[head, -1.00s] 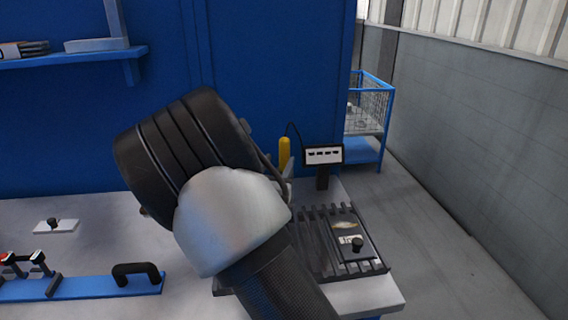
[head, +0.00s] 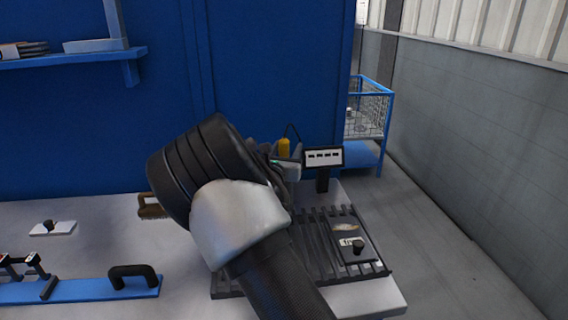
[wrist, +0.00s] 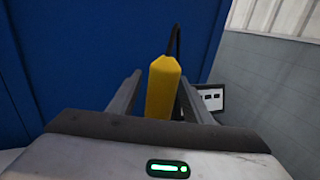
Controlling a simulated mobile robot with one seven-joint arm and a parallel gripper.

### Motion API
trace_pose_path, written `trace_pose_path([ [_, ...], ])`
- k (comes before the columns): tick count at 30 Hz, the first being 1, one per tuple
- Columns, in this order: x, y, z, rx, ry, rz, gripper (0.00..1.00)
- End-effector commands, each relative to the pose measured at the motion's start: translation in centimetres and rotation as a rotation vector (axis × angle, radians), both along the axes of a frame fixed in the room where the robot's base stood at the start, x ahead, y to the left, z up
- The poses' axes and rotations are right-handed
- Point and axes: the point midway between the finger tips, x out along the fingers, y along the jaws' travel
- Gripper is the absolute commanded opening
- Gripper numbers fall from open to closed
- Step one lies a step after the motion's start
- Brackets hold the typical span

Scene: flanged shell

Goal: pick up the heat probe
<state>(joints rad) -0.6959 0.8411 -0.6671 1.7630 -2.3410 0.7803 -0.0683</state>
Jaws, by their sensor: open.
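The heat probe, with a yellow handle (head: 284,147) and a black cable, stands upright beside the small display at the back right of the bench. In the wrist view its yellow handle (wrist: 163,88) rises between the two fingers of my gripper (wrist: 160,79). The fingers are open, with a gap visible to the left of the handle; the right finger looks very near it. In the head view my gripper (head: 284,163) is at the probe, and my wrist hides part of it. The probe's lower end is hidden.
The small display (head: 323,157) on a dark stand is just right of the probe. A slatted dark rack (head: 318,235) with a black-knobbed plate lies in front. The blue wall panel (head: 280,70) is close behind. A wire cage (head: 368,115) stands beyond.

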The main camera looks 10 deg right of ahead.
Motion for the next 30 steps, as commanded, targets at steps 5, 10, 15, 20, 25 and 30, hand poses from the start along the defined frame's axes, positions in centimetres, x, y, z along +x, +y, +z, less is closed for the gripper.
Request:
trace_pose_path([
  [5,0.0,0.0,0.0,0.000,0.000,0.000,0.21],
  [10,0.0,0.0,0.1,0.001,-0.001,0.000,0.00],
  [15,0.0,0.0,0.1,0.001,-0.001,0.000,0.00],
  [20,0.0,0.0,1.7,0.003,-0.004,0.000,0.00],
  [25,0.0,0.0,5.3,0.004,-0.006,0.000,0.00],
  [30,0.0,0.0,8.3,0.003,-0.004,0.000,0.00],
])
